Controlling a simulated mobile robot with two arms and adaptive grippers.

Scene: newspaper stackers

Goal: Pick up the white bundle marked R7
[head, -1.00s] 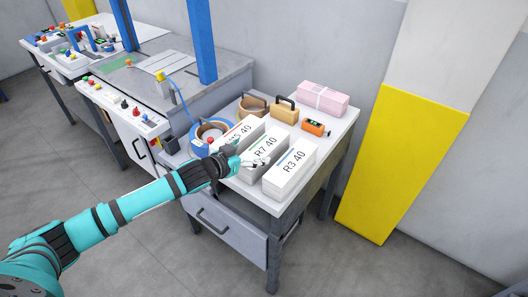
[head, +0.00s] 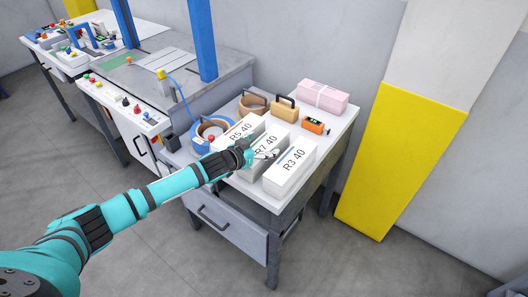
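The white bundle marked R7 40 (head: 266,144) stands on the small white-topped table, between the white bundle marked R5 40 (head: 238,131) and the white bundle marked R3 40 (head: 292,164). My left gripper (head: 267,154) is at the near part of the R7 bundle, and its pale fingers overlap that bundle's top in the head view. The hand hides the bundle's near end. The fingers are too small to tell whether they are open or touching the bundle. My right gripper is out of view.
Behind the bundles are a tape roll (head: 253,104), a tan block with a dark handle (head: 285,109), an orange device (head: 313,125) and a pink bundle (head: 321,97). A control bench (head: 150,70) adjoins the table (head: 337,134).

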